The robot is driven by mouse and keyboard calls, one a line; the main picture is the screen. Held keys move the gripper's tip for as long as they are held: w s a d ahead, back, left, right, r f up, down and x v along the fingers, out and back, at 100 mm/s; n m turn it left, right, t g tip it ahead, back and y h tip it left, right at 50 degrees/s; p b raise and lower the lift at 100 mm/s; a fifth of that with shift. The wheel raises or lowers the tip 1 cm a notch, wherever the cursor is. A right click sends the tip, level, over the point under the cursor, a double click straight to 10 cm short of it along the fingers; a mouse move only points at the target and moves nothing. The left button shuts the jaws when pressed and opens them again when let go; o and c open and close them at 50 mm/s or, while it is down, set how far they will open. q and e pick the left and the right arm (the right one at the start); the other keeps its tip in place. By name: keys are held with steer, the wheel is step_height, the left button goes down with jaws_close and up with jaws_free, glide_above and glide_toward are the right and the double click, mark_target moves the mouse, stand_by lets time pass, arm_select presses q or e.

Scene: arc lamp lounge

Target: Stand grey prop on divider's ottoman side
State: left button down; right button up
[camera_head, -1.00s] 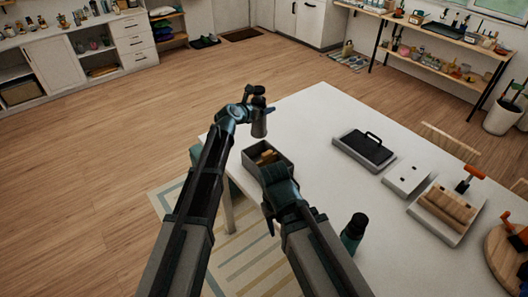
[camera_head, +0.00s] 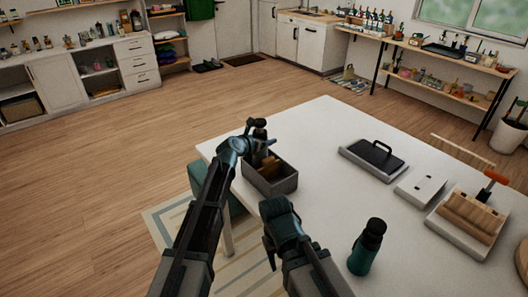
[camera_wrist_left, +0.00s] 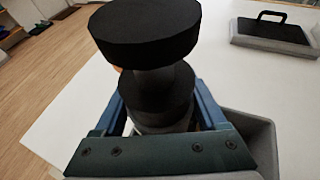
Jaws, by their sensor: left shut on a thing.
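My left gripper (camera_head: 254,150) is shut on the grey prop (camera_head: 260,126), which has a black knobbed top. The prop is roughly upright at the left end of a grey open box (camera_head: 272,191). The prop's black top also shows large in the left wrist view (camera_wrist_left: 146,35), between the blue fingers; its lower part is hidden there. Brown wood shows inside the box, but I cannot clearly tell the divider apart. The teal ottoman (camera_head: 205,178) is left of the table, partly behind my arm. My right gripper (camera_head: 270,242) is apart from the box, jaws unclear.
The white table (camera_head: 330,190) carries a teal bottle (camera_head: 366,247) near my right arm. A dark pad with a handle (camera_head: 375,155), a white plate (camera_head: 420,186) and a wooden piece on a tray (camera_head: 468,213) are farther right. The table's middle is clear.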

arm_select(q)
steer(key=shift+f+b, duration=1.85)
steer(key=shift+f, duration=0.2)
jaws_free()
steer(key=shift+r, duration=0.1)
steer(key=shift+r, duration=0.15)
steer(key=p+v, duration=0.4)
steer(key=v, duration=0.8)
steer(key=shift+p, duration=0.3)
